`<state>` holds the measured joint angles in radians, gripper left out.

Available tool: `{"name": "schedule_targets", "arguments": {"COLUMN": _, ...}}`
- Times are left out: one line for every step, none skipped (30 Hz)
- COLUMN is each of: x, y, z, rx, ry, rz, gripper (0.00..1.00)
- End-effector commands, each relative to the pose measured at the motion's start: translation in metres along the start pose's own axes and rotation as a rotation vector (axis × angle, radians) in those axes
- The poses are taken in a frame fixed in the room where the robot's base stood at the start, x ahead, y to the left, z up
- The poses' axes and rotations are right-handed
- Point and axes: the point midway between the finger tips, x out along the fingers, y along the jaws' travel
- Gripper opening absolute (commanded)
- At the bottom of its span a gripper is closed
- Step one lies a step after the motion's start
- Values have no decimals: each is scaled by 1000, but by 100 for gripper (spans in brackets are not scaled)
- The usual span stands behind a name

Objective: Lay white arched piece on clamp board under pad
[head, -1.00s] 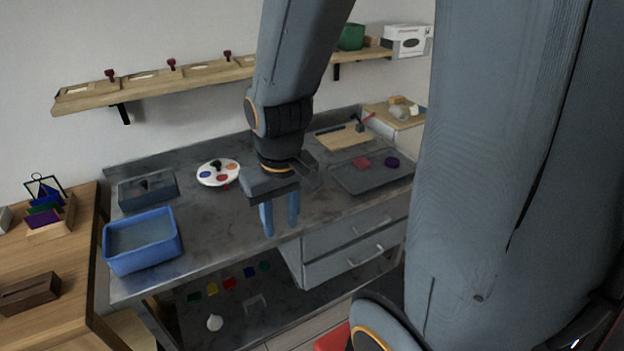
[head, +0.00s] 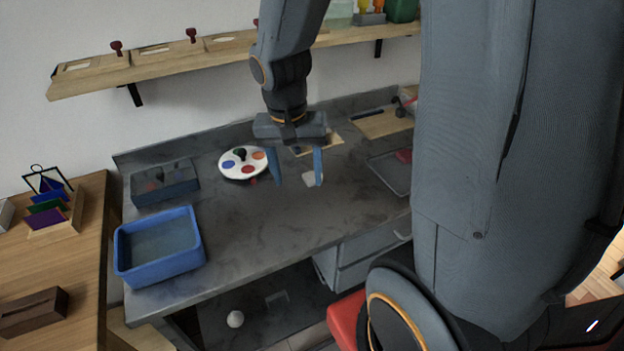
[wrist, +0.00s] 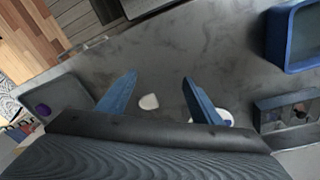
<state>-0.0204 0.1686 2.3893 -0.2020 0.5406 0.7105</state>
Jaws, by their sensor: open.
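A small white piece (head: 311,180), too small to make out its arch, lies on the grey worktop (head: 250,220). It also shows in the wrist view (wrist: 149,102), between the two fingers in the picture. My gripper (head: 298,183) is open and empty above the worktop; in the head view its right fingertip overlaps the piece's edge. I cannot tell the height gap. A tan board (head: 382,124) with a dark strip and a red-handled fitting stands at the back right. Another tan board (head: 330,139) is partly hidden behind my gripper. I cannot tell which is the clamp board.
A round white palette (head: 228,169) with coloured spots lies left of my gripper. A blue tub (head: 128,261) and a grey box (head: 148,196) stand further left. A grey tray (head: 386,176) lies at right. A wall shelf (head: 150,71) holds boards with red knobs. The front worktop is clear.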

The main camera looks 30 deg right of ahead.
Motion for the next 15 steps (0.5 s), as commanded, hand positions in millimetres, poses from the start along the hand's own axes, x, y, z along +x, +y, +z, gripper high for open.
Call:
{"name": "schedule_targets", "arguments": {"x": 11, "y": -4, "z": -12, "rx": 81, "ry": 2, "rz": 24, "gripper": 59}}
{"name": "schedule_targets", "arguments": {"x": 15, "y": -5, "z": -18, "rx": 139, "ry": 6, "rz": 39, "gripper": 59}}
{"name": "schedule_targets", "arguments": {"x": 20, "y": -6, "z": -27, "rx": 215, "ry": 13, "rz": 59, "gripper": 59}}
{"name": "schedule_targets", "arguments": {"x": 24, "y": -8, "z": -34, "rx": 274, "ry": 21, "rz": 73, "gripper": 59}}
{"name": "schedule_targets", "arguments": {"x": 28, "y": -8, "z": -41, "rx": 331, "ry": 29, "rz": 88, "gripper": 59}}
{"name": "schedule_targets", "arguments": {"x": 33, "y": -10, "z": -50, "rx": 408, "ry": 43, "rz": 106, "gripper": 59}}
{"name": "schedule_targets", "arguments": {"x": 37, "y": -10, "z": -57, "rx": 466, "ry": 54, "rz": 120, "gripper": 59}}
{"name": "schedule_targets", "arguments": {"x": 41, "y": -11, "z": -64, "rx": 523, "ry": 67, "rz": 132, "gripper": 59}}
{"name": "schedule_targets", "arguments": {"x": 46, "y": -12, "z": -73, "rx": 596, "ry": 86, "rz": 146, "gripper": 59}}
{"name": "schedule_targets", "arguments": {"x": 49, "y": -13, "z": -79, "rx": 648, "ry": 100, "rz": 157, "gripper": 59}}
{"name": "schedule_targets", "arguments": {"x": 52, "y": -14, "z": -85, "rx": 699, "ry": 114, "rz": 165, "gripper": 59}}
{"name": "schedule_targets", "arguments": {"x": 56, "y": -14, "z": -93, "rx": 761, "ry": 134, "rz": 175, "gripper": 59}}
{"name": "schedule_targets", "arguments": {"x": 58, "y": -15, "z": -98, "rx": 803, "ry": 148, "rz": 182, "gripper": 59}}
{"name": "schedule_targets", "arguments": {"x": 61, "y": -15, "z": -103, "rx": 843, "ry": 161, "rz": 187, "gripper": 59}}
{"name": "schedule_targets", "arguments": {"x": 63, "y": -16, "z": -109, "rx": 889, "ry": 179, "rz": 191, "gripper": 59}}
